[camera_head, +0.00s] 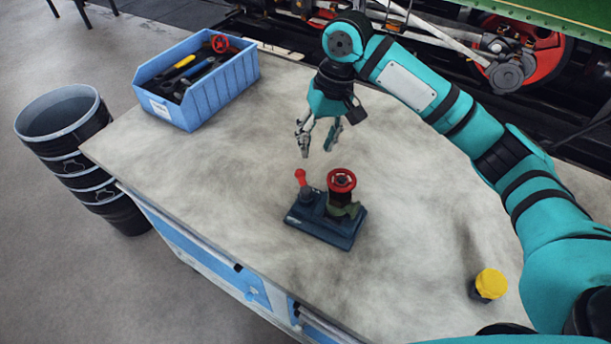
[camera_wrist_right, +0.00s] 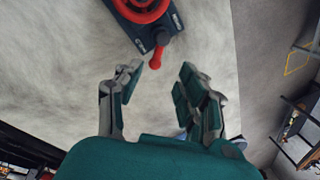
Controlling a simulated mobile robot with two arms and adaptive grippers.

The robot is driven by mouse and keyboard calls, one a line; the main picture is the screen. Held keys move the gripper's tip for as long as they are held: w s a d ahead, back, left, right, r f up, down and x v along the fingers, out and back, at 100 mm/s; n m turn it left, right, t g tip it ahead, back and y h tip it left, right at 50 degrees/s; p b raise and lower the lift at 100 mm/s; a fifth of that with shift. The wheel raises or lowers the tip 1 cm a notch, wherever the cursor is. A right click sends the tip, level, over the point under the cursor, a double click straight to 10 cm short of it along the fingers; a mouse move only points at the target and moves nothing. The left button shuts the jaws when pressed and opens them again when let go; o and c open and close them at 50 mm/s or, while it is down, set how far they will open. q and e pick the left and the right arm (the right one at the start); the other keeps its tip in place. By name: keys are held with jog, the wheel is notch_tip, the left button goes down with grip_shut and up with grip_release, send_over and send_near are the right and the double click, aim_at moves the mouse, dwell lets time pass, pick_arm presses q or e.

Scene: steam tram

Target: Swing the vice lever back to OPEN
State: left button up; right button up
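The vice (camera_head: 322,231) is a dark blue block on the workbench, with a red handwheel (camera_head: 341,180) on top of a dark green part. Its lever (camera_head: 301,179) has a red tip and stands at the left end of the block. My right gripper (camera_head: 319,150) hangs above the bench behind the vice, open and empty, apart from the lever. In the right wrist view the red lever (camera_wrist_right: 156,58) points toward the gap between the open fingers, and the handwheel (camera_wrist_right: 140,8) is cut by the top edge. The OPEN marking is too small to read. My left gripper is not in view.
A blue bin (camera_head: 222,91) with tools and a red wheel stands at the bench's far left. A yellow-capped jar (camera_head: 488,284) stands at the right. Black stacked buckets (camera_head: 82,150) stand on the floor left of the bench. The bench (camera_head: 215,185) around the vice is clear.

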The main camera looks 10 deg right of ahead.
aim_at(304, 183)
jog(key=f, duration=0.3)
jog(key=a+f, duration=0.1)
jog(key=f, duration=0.3)
jog(key=a+f+p, duration=0.1)
jog(key=f, duration=0.3)
jog(key=shift+w+a+f, duration=0.1)
jog(key=shift+f, duration=0.4)
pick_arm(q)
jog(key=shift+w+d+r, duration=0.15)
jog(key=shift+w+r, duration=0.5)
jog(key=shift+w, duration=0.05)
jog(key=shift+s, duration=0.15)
pick_arm(e)
grip_shut()
